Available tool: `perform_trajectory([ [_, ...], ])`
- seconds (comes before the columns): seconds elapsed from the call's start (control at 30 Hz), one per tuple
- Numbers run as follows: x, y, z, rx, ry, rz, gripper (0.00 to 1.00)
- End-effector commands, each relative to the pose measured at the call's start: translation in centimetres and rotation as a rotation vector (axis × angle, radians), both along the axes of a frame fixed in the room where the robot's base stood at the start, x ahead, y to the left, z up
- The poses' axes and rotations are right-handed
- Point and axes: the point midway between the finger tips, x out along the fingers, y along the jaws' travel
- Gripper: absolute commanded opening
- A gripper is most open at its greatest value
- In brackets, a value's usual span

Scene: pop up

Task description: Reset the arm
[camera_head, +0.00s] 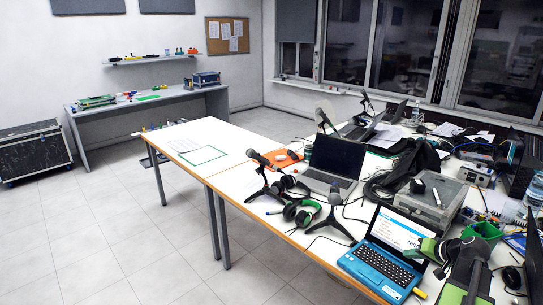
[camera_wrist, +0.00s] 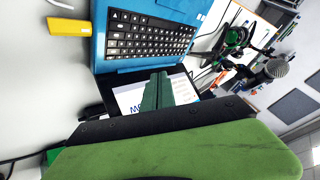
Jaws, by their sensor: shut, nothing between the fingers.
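My gripper (camera_wrist: 158,76) shows in the wrist view as dark green fingers pressed together, with nothing between them. Its fingertips are in front of the blue laptop (camera_wrist: 150,40), overlapping its screen in the picture. I cannot tell the gap between them. In the head view, my green and black arm stands at the lower right, beside the blue laptop (camera_head: 382,262). The fingertips are hard to make out there.
A yellow item (camera_wrist: 68,27) lies beside the laptop. Green headphones (camera_head: 301,212), microphones on stands (camera_head: 334,215), a dark laptop (camera_head: 333,165) and a grey case (camera_head: 432,198) crowd the white table (camera_head: 228,135). Its far left end is mostly clear.

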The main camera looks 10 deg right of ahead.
Motion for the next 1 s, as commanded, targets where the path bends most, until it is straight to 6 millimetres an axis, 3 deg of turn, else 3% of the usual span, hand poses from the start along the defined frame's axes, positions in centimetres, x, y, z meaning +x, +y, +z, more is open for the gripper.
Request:
perform_trajectory([
  [0.13, 6.9, 9.9, 1.8, -0.001, 0.001, 0.176, 0.0],
  [0.2, 9.4, 15.7, 2.3, -0.014, 0.015, 0.273, 0.0],
  [0.3, 11.5, 24.3, 2.4, -0.048, 0.061, 0.419, 0.0],
  [0.4, 11.9, 33.1, 2.2, -0.087, 0.135, 0.561, 0.0],
  [0.5, 10.6, 40.6, 1.8, -0.141, 0.229, 0.679, 0.0],
  [0.6, 8.3, 46.2, 1.3, -0.206, 0.333, 0.761, 0.0],
  [0.73, 4.4, 49.7, 0.7, -0.311, 0.491, 0.79, 0.0],
  [0.9, 1.1, 45.6, -0.3, -0.396, 0.683, 0.632, 0.0],
  [1.0, 0.6, 45.1, -0.3, -0.387, 0.721, 0.576, 0.0],
])
